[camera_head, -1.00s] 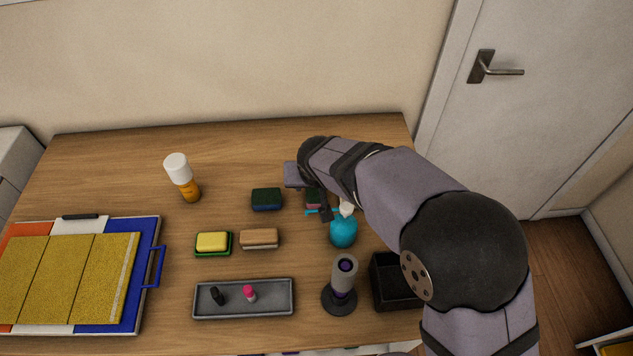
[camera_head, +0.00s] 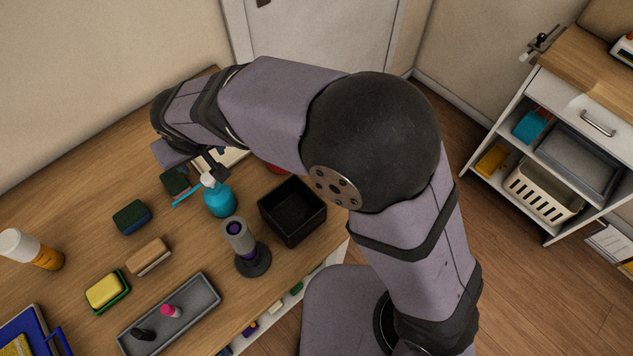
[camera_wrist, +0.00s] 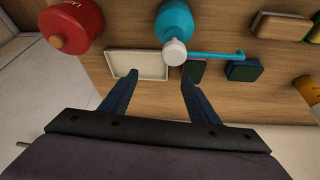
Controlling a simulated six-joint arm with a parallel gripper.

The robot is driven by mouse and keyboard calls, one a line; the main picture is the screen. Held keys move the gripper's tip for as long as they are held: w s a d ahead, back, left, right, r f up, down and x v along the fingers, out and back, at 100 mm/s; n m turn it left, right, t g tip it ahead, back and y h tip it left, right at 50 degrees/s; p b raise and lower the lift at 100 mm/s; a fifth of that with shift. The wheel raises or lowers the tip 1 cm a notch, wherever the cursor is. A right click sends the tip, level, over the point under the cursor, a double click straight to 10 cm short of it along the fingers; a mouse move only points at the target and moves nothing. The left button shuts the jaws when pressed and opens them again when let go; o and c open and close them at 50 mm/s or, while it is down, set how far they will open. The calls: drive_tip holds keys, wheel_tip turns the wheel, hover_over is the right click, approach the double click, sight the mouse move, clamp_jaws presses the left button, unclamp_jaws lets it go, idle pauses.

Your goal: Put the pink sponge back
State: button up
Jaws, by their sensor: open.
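A small dark green-topped sponge (camera_head: 175,182) lies on the table left of the blue spray bottle (camera_head: 218,197); a pink layer showed under it in the earlier head view, but its colour is hard to make out now. In the wrist view this sponge (camera_wrist: 193,71) lies just beyond the right finger, partly behind the bottle's blue nozzle. My gripper (camera_wrist: 159,80) is open and empty, above the table by a shallow cream tray (camera_wrist: 125,65). In the head view my arm hides part of that tray (camera_head: 232,157).
Other sponges, a dark blue-green one (camera_head: 132,217), a tan one (camera_head: 149,256) and a yellow-green one (camera_head: 107,291), lie to the left. A black box (camera_head: 292,211), a grey-purple cylinder on a stand (camera_head: 245,249) and a red container (camera_wrist: 72,25) stand nearby. A white shelf unit (camera_head: 550,150) is at right.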

drive_tip(key=w+d+f+m+g+h, duration=0.1)
drive_tip(key=w+d+m, duration=0.1)
drive_tip(key=d, duration=1)
drive_tip(key=w+d+f+m+g+h, duration=0.1)
drive_tip(key=d+m+h, duration=0.1)
drive_tip(key=d, duration=1.1)
drive_tip(key=s+d+f+m+g, duration=0.1)
drive_tip(key=s+d, duration=0.4)
drive_tip(key=d, duration=0.3)
drive_tip(key=s+d+f+m+g, duration=0.1)
drive_tip(key=s+d+m, duration=0.1)
drive_tip(key=s+d, duration=0.4)
drive_tip(key=shift+d+f, duration=0.2)
drive_tip(key=shift+d, duration=0.8)
